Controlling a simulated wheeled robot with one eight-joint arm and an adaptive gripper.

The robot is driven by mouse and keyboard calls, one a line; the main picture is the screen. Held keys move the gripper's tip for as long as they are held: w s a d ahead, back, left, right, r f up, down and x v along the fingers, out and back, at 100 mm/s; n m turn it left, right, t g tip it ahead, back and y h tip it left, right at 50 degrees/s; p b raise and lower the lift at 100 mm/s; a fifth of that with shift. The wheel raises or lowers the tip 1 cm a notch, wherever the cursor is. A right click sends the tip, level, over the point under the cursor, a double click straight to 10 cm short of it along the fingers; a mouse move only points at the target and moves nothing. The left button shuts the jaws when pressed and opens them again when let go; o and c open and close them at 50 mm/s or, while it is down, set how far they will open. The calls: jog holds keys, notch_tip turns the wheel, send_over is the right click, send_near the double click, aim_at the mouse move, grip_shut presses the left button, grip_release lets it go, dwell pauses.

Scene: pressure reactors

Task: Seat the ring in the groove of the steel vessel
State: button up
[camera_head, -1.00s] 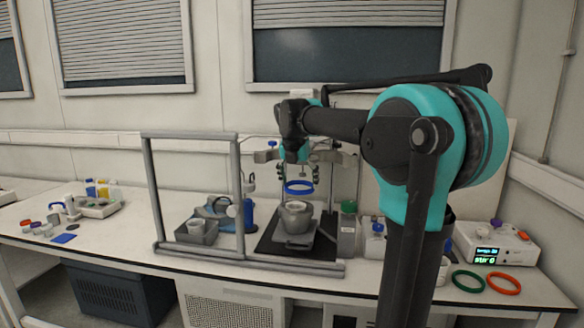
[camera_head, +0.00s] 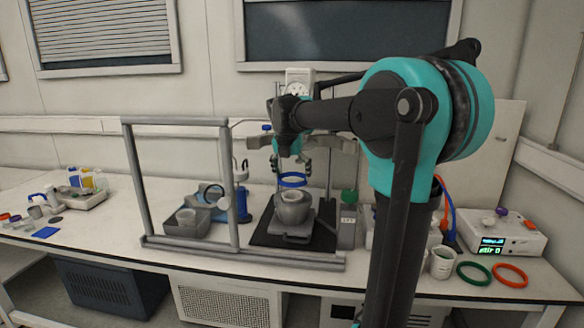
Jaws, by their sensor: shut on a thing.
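The steel vessel (camera_head: 292,211) is a grey open pot. It stands upright on a grey base over a dark mat, at the middle of the bench. My gripper (camera_head: 290,170) points down above it and is shut on the blue ring (camera_head: 293,180). The ring is held roughly level just over the vessel's rim, with a small gap seeming to show between them. The vessel's groove is too small to make out. A green ring (camera_head: 474,274) and an orange ring (camera_head: 510,275) lie flat on the bench at the right.
A grey frame (camera_head: 132,190) stands left of the vessel, with a grey tray (camera_head: 181,226) behind it. A green-topped grey block (camera_head: 347,228) stands close right of the vessel. A white device with a display (camera_head: 495,238) is at the far right.

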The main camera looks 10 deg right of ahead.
jog(key=shift+f, duration=2.25)
jog(key=shift+f, duration=0.2)
jog(key=o, duration=0.9)
jog(key=shift+c, duration=0.2)
jog(key=v, duration=1.2)
jog(key=shift+w, duration=0.1)
